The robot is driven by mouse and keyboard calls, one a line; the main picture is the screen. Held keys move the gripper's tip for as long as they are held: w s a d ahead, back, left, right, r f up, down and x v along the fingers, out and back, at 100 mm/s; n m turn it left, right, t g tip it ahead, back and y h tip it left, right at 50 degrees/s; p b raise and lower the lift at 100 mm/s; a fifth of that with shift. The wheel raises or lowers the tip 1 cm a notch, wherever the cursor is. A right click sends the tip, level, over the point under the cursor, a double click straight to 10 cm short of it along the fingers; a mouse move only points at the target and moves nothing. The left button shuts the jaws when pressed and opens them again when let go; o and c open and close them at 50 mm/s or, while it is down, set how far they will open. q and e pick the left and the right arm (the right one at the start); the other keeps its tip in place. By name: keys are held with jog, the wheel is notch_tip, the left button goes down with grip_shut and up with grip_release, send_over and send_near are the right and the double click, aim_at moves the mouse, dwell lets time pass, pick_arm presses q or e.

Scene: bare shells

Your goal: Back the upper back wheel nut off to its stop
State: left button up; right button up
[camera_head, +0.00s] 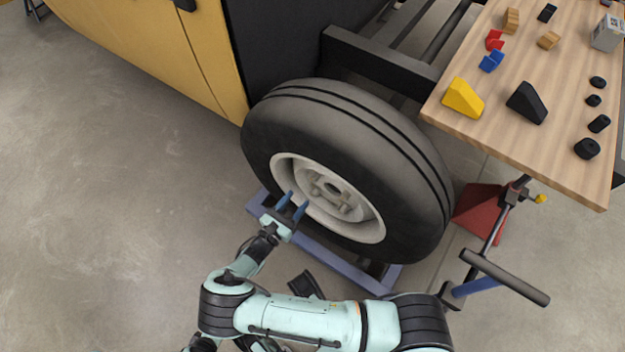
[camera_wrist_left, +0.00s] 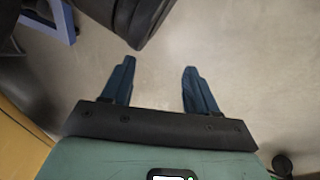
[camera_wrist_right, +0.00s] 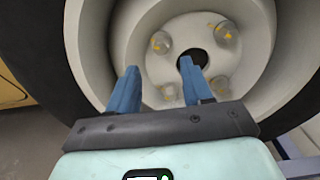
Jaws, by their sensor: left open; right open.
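The wheel's pale rim (camera_head: 368,222) faces the lower left in the head view, inside a black tyre (camera_head: 405,150). In the right wrist view, several nuts ring a dark hub hole: one upper left (camera_wrist_right: 161,42), one upper right (camera_wrist_right: 223,33), one lower right (camera_wrist_right: 220,86), one lower left (camera_wrist_right: 170,92). I cannot tell for sure which is the upper back one. My right gripper (camera_head: 297,200) is open in front of the rim; its fingers (camera_wrist_right: 159,70) flank the lower-left nut in view, with no contact visible. My left gripper (camera_wrist_left: 159,68) is open and empty above the floor.
A wooden table (camera_head: 490,140) with blocks, a yellow wedge (camera_head: 463,97) and a black wedge (camera_head: 527,102) stands at the right. A stand with a dark handle (camera_head: 505,278) is below it. A blue-grey frame (camera_head: 340,265) lies under the wheel. Floor at left is clear.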

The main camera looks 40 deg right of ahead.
aim_at(313, 180)
pick_arm(q)
jog(key=shift+s+a+f+g+b, duration=0.15)
jog(key=shift+s+f+g+b, duration=0.4)
jog(key=shift+s+f, duration=0.7)
pick_arm(e)
jog(key=x, duration=0.9)
jog(key=shift+d+f, duration=0.1)
jog(key=shift+d, duration=0.1)
pick_arm(q)
jog(key=shift+r, duration=0.1)
pick_arm(e)
grip_shut()
